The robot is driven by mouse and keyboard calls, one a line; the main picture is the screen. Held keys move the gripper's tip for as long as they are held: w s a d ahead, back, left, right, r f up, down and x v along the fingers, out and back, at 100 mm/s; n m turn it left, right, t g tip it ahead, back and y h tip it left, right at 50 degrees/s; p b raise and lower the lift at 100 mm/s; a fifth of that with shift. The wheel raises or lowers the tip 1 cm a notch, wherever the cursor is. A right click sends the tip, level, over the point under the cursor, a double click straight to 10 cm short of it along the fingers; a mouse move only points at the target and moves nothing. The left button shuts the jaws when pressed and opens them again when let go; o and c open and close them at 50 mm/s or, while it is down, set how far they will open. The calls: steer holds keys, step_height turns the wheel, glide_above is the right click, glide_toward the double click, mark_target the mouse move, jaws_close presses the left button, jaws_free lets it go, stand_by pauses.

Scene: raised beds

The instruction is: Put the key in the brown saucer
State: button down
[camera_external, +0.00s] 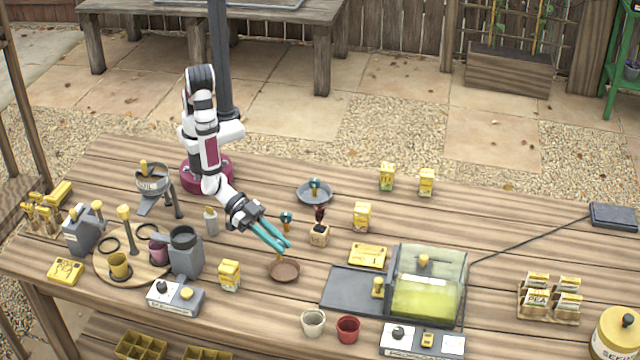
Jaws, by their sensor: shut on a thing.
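The brown saucer (284,271) lies on the wooden table, just below my gripper's fingertips in the picture. My gripper (281,249) has teal fingers that slant down to the right, with their tips over the saucer's far edge. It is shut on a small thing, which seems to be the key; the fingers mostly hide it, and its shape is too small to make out. Whether it touches the saucer I cannot tell. The saucer's visible inside looks empty.
A small teal-topped item (286,219) stands just behind the fingers, and a similar one sits in a grey dish (314,194). A small potted plant (319,234) is close right. A yellow packet (229,275) stands left; two cups (313,322) (348,328) stand in front.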

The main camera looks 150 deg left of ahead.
steer(key=f, duration=0.3)
steer(key=a+f, duration=0.1)
steer(key=shift+w+f, duration=0.3)
steer(key=shift+f, duration=0.05)
steer(key=shift+f, duration=0.2)
steer(key=c, duration=0.8)
jaws_free()
steer(key=shift+c, duration=0.2)
